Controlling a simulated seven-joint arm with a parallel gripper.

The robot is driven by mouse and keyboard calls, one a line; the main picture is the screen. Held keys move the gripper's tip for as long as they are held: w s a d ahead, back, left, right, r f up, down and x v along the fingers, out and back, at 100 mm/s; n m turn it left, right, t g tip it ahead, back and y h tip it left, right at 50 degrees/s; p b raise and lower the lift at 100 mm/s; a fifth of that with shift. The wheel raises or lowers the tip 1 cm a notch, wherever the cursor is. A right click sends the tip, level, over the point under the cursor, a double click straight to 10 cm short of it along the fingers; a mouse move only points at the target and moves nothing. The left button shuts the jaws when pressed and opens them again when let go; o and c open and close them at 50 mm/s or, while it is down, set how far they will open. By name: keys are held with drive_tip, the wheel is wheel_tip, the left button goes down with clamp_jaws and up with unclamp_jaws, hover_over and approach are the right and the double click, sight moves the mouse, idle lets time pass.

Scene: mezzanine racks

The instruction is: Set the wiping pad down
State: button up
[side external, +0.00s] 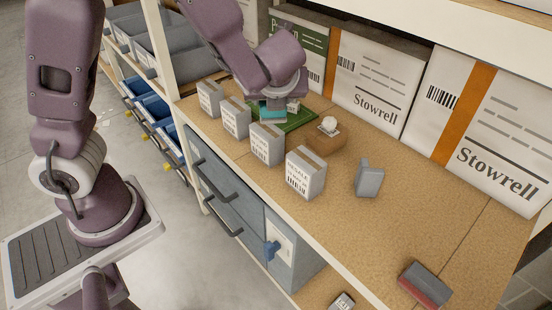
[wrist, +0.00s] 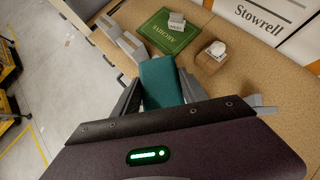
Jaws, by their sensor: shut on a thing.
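The wiping pad is a teal block (wrist: 163,82), held upright between the two fingers of my gripper (wrist: 159,76) in the wrist view. In the side external view the teal pad (side external: 271,114) shows below my gripper (side external: 273,104), in front of the left part of the green mat (side external: 299,122). My gripper is shut on the pad. The pad's lower end is partly hidden, and I cannot tell whether it touches anything. The green mat (wrist: 157,36) has pale lettering and a small grey box (wrist: 177,21) on it.
Several grey labelled boxes (side external: 266,146) stand in a row along the front edge. A brown tissue box (side external: 325,138) is right of the mat. A grey block-like object (side external: 369,179) and a grey-red block (side external: 425,285) stand farther right. Large Stowrell cartons (side external: 370,85) line the back. Bare worktop (side external: 415,215) lies at right.

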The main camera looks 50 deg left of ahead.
drive_tip(key=w+d+f+m+t+h, duration=0.2)
drive_tip(key=w+d+f+m, duration=0.25)
drive_tip(key=w+d, duration=0.55)
drive_tip(key=w+d+f+m+t+h, duration=0.1)
drive_tip(key=w+d+f+m+h, duration=0.15)
drive_tip(key=w+d+f, duration=0.7)
drive_tip(key=w+d+f+m, duration=0.1)
drive_tip(key=w+d+f, duration=0.1)
drive_tip(key=d, duration=0.2)
drive_tip(key=w+d+f+m+h, duration=0.1)
drive_tip(key=w+d+f, duration=0.1)
drive_tip(key=d, duration=0.3)
drive_tip(key=w+d+f+m+h, duration=0.1)
drive_tip(key=d+f, duration=0.1)
drive_tip(key=d, duration=0.2)
drive_tip(key=shift+w+d+f+m+t+h, duration=0.25)
drive_tip(key=shift+w+f+m+t, duration=0.05)
drive_tip(key=shift+w+t, duration=0.1)
drive_tip(key=shift+w+f, duration=0.2)
drive_tip(key=shift+f, duration=0.1)
